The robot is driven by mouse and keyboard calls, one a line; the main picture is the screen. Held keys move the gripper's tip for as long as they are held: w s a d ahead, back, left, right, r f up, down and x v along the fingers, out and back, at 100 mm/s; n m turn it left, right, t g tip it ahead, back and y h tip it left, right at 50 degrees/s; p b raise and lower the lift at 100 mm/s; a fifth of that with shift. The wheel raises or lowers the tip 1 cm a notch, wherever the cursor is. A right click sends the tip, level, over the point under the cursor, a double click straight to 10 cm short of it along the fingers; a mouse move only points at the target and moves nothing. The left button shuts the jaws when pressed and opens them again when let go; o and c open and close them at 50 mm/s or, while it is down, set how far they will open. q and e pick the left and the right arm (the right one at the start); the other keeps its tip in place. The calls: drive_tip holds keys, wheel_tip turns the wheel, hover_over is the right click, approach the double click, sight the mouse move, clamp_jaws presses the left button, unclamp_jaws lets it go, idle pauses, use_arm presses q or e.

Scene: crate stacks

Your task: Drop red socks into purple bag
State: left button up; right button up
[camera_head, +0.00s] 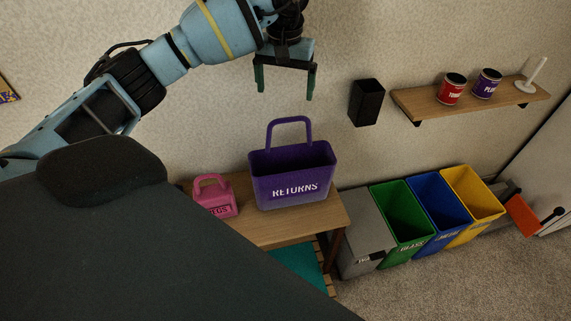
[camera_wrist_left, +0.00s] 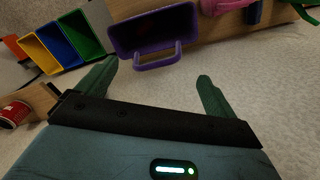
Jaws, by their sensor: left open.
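The purple bag (camera_head: 265,185), marked RETURNS and with a raised handle, stands upright on a wooden bench. My right gripper is not in view.
A small pink bag (camera_head: 222,208) stands left of the purple bag on the bench (camera_head: 318,220). Grey, green (camera_head: 398,225), blue and yellow (camera_head: 468,195) bins stand to the right. A black holder (camera_head: 366,103) and a shelf (camera_head: 415,102) with two cans are on the wall.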

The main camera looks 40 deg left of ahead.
use_arm(q)
drive_tip(key=shift+r, duration=0.95)
drive_tip(key=shift+d+f, duration=0.1)
